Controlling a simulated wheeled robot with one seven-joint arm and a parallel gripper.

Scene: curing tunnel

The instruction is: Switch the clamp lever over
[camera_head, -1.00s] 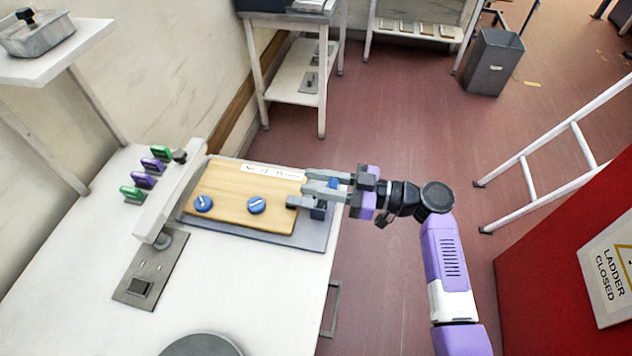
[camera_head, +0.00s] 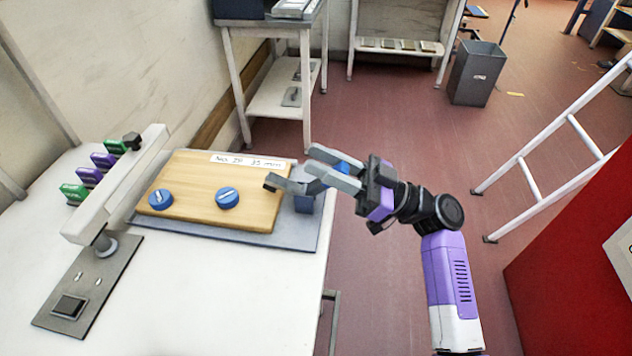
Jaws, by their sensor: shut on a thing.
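The clamp (camera_head: 304,203) is a small blue-grey block at the right end of the grey base plate (camera_head: 250,237), with a dark grey arm reaching left over the edge of the wooden board (camera_head: 240,173). A blue piece, which looks like the clamp lever (camera_head: 343,167), shows between the two grey fingers of my gripper (camera_head: 313,158). My gripper comes in from the right, above the table's right edge, and is shut on the lever. The fingers hide much of the lever and its joint with the clamp.
Two blue knobs (camera_head: 227,198) sit on the board. A pale bar on a post (camera_head: 116,187) stands left of it, with green and purple tags behind. A switch box (camera_head: 70,306) lies in front. A white ladder (camera_head: 530,180) and red panel stand at right.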

